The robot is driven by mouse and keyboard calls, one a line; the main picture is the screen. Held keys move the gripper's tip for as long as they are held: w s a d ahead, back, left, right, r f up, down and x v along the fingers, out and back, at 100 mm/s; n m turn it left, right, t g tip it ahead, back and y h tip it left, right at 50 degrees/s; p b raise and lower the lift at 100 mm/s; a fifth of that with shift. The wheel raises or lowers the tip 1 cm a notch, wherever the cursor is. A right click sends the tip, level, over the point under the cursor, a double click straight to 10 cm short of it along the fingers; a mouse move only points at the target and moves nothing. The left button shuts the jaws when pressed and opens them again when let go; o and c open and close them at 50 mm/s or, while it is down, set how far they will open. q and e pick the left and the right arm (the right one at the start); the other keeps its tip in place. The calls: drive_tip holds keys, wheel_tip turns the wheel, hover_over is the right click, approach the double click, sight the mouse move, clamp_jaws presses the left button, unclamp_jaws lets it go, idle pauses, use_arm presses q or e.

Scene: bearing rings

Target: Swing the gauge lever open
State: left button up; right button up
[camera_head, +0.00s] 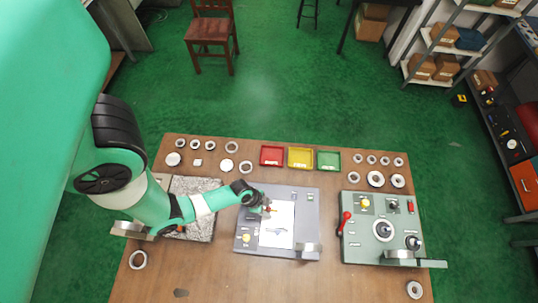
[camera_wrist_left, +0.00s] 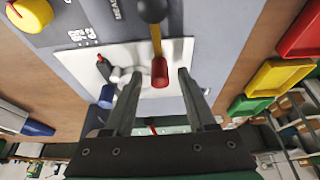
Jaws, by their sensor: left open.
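The grey gauge panel (camera_head: 247,225) lies in the middle of the table with a white plate (camera_head: 277,232) on it. In the left wrist view a lever with a yellow rod (camera_wrist_left: 156,42), a red end (camera_wrist_left: 160,72) and a black ball (camera_wrist_left: 152,9) shows over the panel. My left gripper (camera_head: 266,208) is over the panel's upper left part. In the left wrist view its fingers (camera_wrist_left: 160,77) are open, one on each side of the lever's red end, with gaps visible. I cannot tell the height between them. My right gripper is not in view.
A green panel (camera_head: 360,248) with a red-knobbed lever (camera_head: 346,216) stands at right. Red (camera_head: 272,156), yellow (camera_head: 300,158) and green (camera_head: 328,161) trays sit behind the grey panel. Several rings lie along the back edge. The table's front middle is clear.

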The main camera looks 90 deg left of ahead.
use_arm(q)
drive_tip(key=shift+f, duration=0.1)
clamp_jaws()
idle(1.4)
